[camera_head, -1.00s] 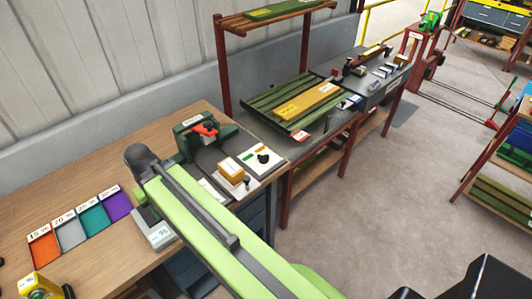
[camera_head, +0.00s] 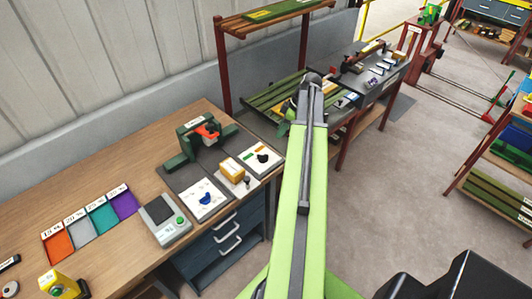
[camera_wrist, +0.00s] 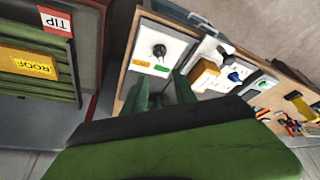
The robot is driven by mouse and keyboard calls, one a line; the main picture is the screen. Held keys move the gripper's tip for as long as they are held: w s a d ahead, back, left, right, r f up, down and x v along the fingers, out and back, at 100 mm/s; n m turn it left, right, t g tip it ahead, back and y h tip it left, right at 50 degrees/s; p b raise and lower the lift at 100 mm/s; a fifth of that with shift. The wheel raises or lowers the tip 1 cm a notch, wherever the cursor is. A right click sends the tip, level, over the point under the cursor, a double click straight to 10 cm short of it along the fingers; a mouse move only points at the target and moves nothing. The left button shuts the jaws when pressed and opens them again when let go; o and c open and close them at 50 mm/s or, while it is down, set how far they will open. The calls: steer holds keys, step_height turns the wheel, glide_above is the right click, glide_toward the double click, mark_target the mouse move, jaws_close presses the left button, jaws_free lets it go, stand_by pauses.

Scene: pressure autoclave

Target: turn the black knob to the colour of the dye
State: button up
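The black knob (camera_head: 263,158) sits on a white panel at the right end of the wooden bench. An orange and a green mark lie beside it. In the wrist view the knob (camera_wrist: 159,50) is near the top centre, beyond my gripper (camera_wrist: 162,90). The two green fingers stand apart with nothing between them, not touching the knob. In the head view my arm's end is right of the panel; the fingers cannot be made out.
A yellow-brown block (camera_head: 233,171) stands between the panels. A green device with a red part (camera_head: 206,132) is behind it. A grey box with a green button (camera_head: 165,221) and coloured trays (camera_head: 81,222) are left. A slatted green pallet (camera_head: 272,100) lies right of the bench.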

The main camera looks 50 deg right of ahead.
mark_target(265, 155)
steer(key=b+x, duration=1.5)
steer(key=x, duration=0.2)
steer(key=shift+f, duration=0.2)
jaws_close()
